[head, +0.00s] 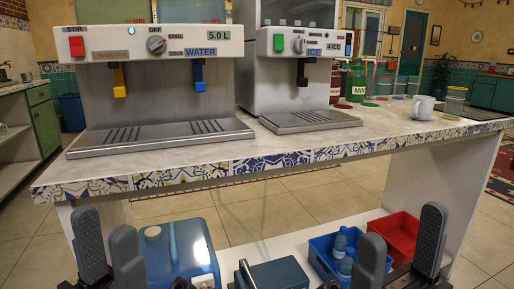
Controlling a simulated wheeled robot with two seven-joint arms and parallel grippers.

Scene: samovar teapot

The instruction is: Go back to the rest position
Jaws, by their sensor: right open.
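My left gripper (104,222) is at the lower left, in front of the counter's front edge. Its two dark grey fingers point up and stand a little apart, with nothing seen between them. My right gripper (403,224) is at the lower right, in front of the lower shelf. Its fingers are wide apart and it looks empty. Both grippers appear below the countertop (270,165) in the picture and apart from the drink machines. The lower parts of both grippers are cut off by the frame's bottom edge.
A water dispenser (155,90) and an ice machine (300,62) stand on the counter. Cups, jars and a white mug (423,107) are at its right. Below are a blue water container (180,255), a blue crate (325,262) with bottles, and a red bin (398,232).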

